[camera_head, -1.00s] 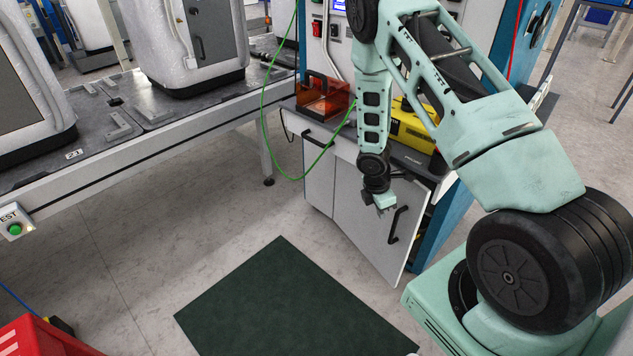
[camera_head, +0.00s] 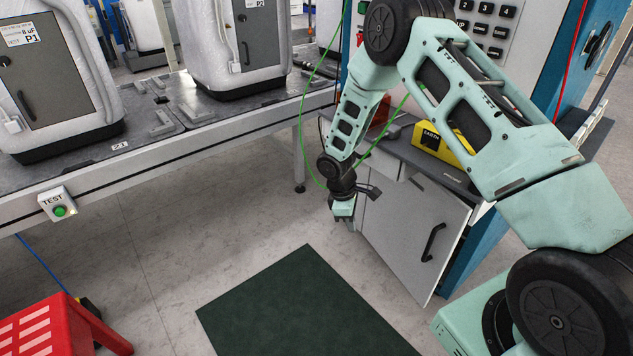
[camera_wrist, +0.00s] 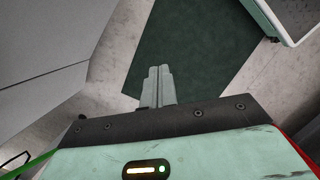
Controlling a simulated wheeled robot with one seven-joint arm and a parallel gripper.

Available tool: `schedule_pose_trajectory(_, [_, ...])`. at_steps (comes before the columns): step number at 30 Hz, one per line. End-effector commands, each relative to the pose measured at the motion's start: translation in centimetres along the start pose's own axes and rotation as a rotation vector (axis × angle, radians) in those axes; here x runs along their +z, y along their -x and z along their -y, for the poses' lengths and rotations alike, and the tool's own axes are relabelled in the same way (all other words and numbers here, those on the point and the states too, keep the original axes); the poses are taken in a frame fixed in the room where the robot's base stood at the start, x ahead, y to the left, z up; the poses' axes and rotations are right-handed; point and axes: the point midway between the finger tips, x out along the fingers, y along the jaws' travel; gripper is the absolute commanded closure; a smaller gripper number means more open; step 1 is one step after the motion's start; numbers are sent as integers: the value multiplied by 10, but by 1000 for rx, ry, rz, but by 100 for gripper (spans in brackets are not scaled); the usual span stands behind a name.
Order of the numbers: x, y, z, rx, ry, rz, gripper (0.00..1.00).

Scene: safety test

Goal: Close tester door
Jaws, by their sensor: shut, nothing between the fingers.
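The tester cabinet stands at right centre in the head view, with a grey door (camera_head: 405,230) bearing a black handle (camera_head: 432,242). My gripper (camera_head: 343,221) hangs just left of the door, pointing down, shut and empty. In the wrist view my gripper (camera_wrist: 157,72) has its fingers together above the green mat. A grey panel (camera_wrist: 45,45), probably of the cabinet, fills the left of that view.
A dark green mat (camera_head: 305,310) lies on the floor. A long bench (camera_head: 150,147) with white units (camera_head: 55,80) runs along the left. A red crate (camera_head: 50,330) stands at bottom left. A yellow box (camera_head: 450,145) sits on the worktop. A green cable (camera_head: 303,120) hangs beside my arm.

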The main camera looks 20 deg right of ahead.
Motion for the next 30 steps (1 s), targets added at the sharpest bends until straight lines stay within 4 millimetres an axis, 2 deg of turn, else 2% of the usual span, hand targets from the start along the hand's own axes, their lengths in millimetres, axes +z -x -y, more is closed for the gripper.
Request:
schedule_pose_trajectory(4, [-30,7,1,2,6,-1,100])
schedule_pose_trajectory(9, [-31,43,0,3,4,-1,100])
schedule_pose_trajectory(20, [-31,110,0,3,5,-2,100])
schedule_pose_trajectory(30, [-2,113,-13,-65,10,-194,100])
